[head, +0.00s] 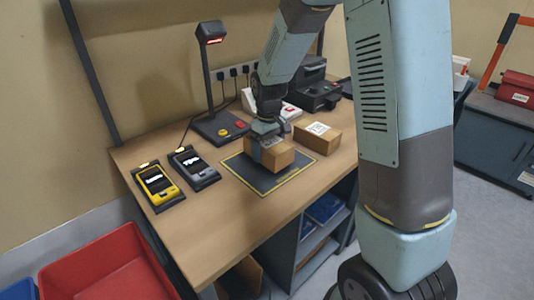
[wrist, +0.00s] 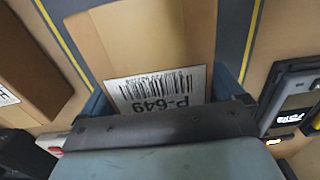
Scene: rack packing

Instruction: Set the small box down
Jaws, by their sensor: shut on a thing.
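The small box (head: 278,157) is brown cardboard and is in my gripper, over the dark mat (head: 243,164) with a yellow border on the workbench. In the head view I cannot tell whether its underside touches the mat. My gripper (head: 266,140) is shut on it from above. In the wrist view the small box (wrist: 150,40) fills the upper middle, with a white label reading P-649 near my gripper (wrist: 160,110). Blue finger parts show at both sides of the box. The mat's yellow line (wrist: 252,40) shows beside it.
Another cardboard box (head: 318,138) with a white label stands right behind the mat. A scanner stand (head: 218,122) is behind it to the left. Yellow (head: 157,187) and grey (head: 194,167) handheld devices lie left of the mat. A printer (head: 315,92) stands at the back. A red bin (head: 100,265) is below left.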

